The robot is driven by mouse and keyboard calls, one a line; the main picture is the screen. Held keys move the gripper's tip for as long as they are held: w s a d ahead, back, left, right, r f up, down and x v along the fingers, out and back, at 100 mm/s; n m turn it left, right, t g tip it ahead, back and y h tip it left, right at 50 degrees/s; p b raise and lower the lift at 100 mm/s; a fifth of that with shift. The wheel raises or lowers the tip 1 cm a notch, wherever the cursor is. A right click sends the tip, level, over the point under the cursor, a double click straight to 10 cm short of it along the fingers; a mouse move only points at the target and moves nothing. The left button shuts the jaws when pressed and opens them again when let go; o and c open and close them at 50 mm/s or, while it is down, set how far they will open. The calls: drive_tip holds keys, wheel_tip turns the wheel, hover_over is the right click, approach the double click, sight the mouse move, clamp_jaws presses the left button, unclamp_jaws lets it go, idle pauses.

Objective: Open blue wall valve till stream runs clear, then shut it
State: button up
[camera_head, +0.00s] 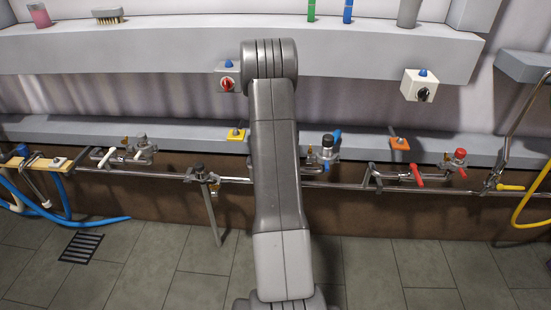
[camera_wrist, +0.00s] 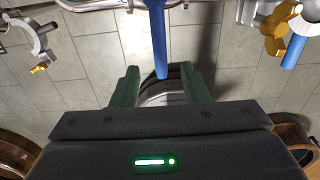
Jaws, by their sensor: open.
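In the wrist view a long blue lever (camera_wrist: 158,40) reaches down from a pipe at the top edge, its tip between the fingers of my gripper (camera_wrist: 160,76). The green fingers stand apart on either side of it, and I see no clear contact. In the head view a valve with a blue lever (camera_head: 337,136) and a grey cap (camera_head: 328,140) sits on the wall pipe, just right of my arm. My gripper is hidden behind the arm there. No running water shows in either view.
A brass fitting (camera_wrist: 276,32) with a blue-handled part (camera_wrist: 295,52) is at the upper right of the wrist view. Red-handled (camera_head: 417,175) and white-handled (camera_head: 107,157) valves share the wall pipe (camera_head: 348,187). A grey shelf (camera_head: 170,45) runs above. A floor drain (camera_head: 82,247) is at left.

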drive_tip(key=shift+f+b, duration=2.05)
drive_tip(key=shift+f, duration=1.65)
drive_tip(key=shift+c, duration=0.2)
drive_tip(key=shift+s, duration=0.1)
clamp_jaws()
drive_tip(key=w+a+m, duration=0.7)
drive_tip(key=m, duration=1.1)
drive_tip(key=shift+w+m+p, duration=0.2)
drive_tip(key=shift+m+p, duration=0.1)
